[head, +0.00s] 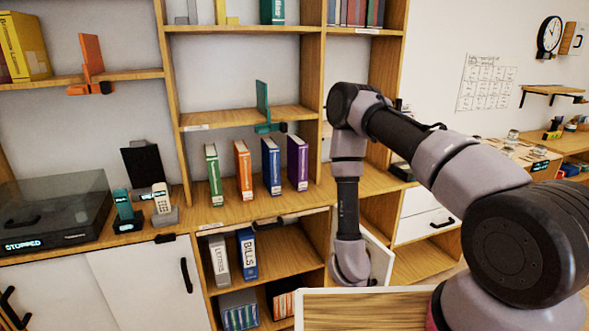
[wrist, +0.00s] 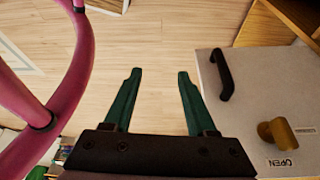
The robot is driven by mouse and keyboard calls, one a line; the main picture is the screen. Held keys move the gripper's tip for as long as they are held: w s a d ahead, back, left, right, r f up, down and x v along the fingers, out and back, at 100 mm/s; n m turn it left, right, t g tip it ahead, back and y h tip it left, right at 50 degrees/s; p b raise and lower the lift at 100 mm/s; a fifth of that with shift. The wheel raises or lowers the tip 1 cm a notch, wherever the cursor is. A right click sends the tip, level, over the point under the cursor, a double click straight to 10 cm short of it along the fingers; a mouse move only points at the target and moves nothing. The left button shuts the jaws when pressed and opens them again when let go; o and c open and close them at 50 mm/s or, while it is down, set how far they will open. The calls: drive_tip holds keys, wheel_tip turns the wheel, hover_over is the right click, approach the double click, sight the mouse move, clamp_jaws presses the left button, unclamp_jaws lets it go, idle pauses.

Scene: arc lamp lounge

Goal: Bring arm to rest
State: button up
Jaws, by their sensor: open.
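My arm reaches across the right half of the head view, bent at the elbow, with its lower part hanging down in front of the shelf. The gripper end is low in that view and its fingers are hidden there. In the wrist view my gripper (wrist: 156,75) shows two dark green fingers spread apart with nothing between them. Beyond the fingers is bare wooden floor (wrist: 165,40).
A white door (wrist: 255,105) with a black handle (wrist: 222,75) stands right of my fingers. A pink curved tube (wrist: 65,90) is on the left. The wooden shelf unit (head: 255,207) holds coloured binders, including an orange one (head: 243,170). A turntable (head: 50,215) sits left.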

drive_tip(key=w+a+r+n+t+y, duration=0.1)
drive_tip(key=w+a+r+y, duration=0.15)
drive_tip(key=w+r, duration=0.55)
drive_tip(key=w+a+r+n+t+y, duration=0.1)
drive_tip(key=w+a+r, duration=0.3)
drive_tip(key=r, duration=0.5)
drive_tip(key=w+r+n+t+y, duration=0.15)
drive_tip(key=w+r, duration=0.25)
drive_tip(key=r, duration=1.4)
drive_tip(key=s+d+r+n+t+y, duration=0.1)
drive_tip(key=s+d+r+n, duration=0.15)
drive_tip(key=r, duration=0.65)
drive_tip(key=s+d+r+n+y, duration=0.1)
drive_tip(key=s+d+r+n, duration=0.15)
drive_tip(key=r, duration=0.65)
drive_tip(key=s+d+r+n+t, duration=0.1)
drive_tip(key=s+d+r, duration=0.3)
drive_tip(key=s+r, duration=0.7)
drive_tip(key=s+n, duration=0.1)
drive_tip(key=s, duration=0.3)
drive_tip(key=shift+s+d+t+h, duration=0.15)
drive_tip(key=shift+s+t+h, duration=0.05)
drive_tip(key=shift+t+h, duration=0.2)
